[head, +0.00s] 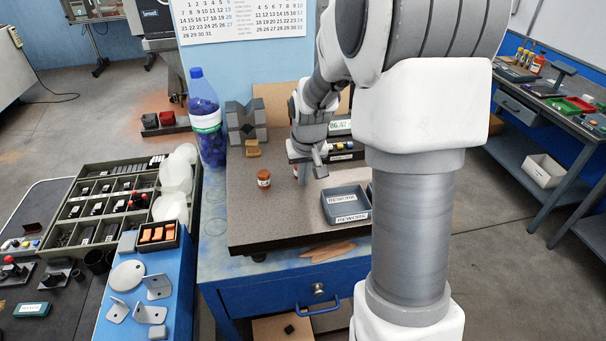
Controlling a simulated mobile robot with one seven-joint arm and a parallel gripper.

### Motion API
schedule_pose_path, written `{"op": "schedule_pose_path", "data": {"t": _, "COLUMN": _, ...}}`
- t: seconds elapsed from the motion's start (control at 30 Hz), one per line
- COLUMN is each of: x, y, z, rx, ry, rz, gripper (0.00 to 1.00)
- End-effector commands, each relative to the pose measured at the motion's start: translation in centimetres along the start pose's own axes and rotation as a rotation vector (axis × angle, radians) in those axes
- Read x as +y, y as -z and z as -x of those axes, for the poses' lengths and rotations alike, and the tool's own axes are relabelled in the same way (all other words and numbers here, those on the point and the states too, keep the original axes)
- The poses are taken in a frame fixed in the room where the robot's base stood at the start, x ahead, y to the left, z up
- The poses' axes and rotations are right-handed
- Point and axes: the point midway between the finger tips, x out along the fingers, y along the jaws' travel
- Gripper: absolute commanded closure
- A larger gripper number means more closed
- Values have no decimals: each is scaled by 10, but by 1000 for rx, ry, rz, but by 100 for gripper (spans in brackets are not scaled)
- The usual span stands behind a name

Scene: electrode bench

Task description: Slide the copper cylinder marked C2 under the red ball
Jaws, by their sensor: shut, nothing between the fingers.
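A short copper cylinder with a pale label (264,179) stands upright on the brown stone plate (262,222); its mark is too small to read. A sliver of another copper-coloured piece (296,172) shows just left of my gripper, mostly hidden by it, so I cannot tell which one is C2. My gripper (321,174) is shut and empty, low over the plate, to the right of the labelled cylinder and apart from it. I cannot make out the red ball; my arm covers much of the plate's right side.
A grey tray labelled REWORK (345,206) sits front right of my gripper. A display unit (340,127) with coloured buttons stands behind. A grey V-block (246,122), a small tan block (252,148) and a blue bottle (208,125) are at the back left. The plate's front left is clear.

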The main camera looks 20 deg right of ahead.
Motion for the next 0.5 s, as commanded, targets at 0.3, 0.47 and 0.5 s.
{"op": "schedule_pose_path", "data": {"t": 0.3, "x": 0, "y": 8, "z": -2, "rx": 0, "ry": 0, "rz": 0, "gripper": 100}}
{"op": "schedule_pose_path", "data": {"t": 0.47, "x": 0, "y": 7, "z": -2, "rx": -1, "ry": 0, "rz": 0, "gripper": 100}}
{"op": "schedule_pose_path", "data": {"t": 0.5, "x": 0, "y": 8, "z": -2, "rx": -1, "ry": 0, "rz": 0, "gripper": 100}}
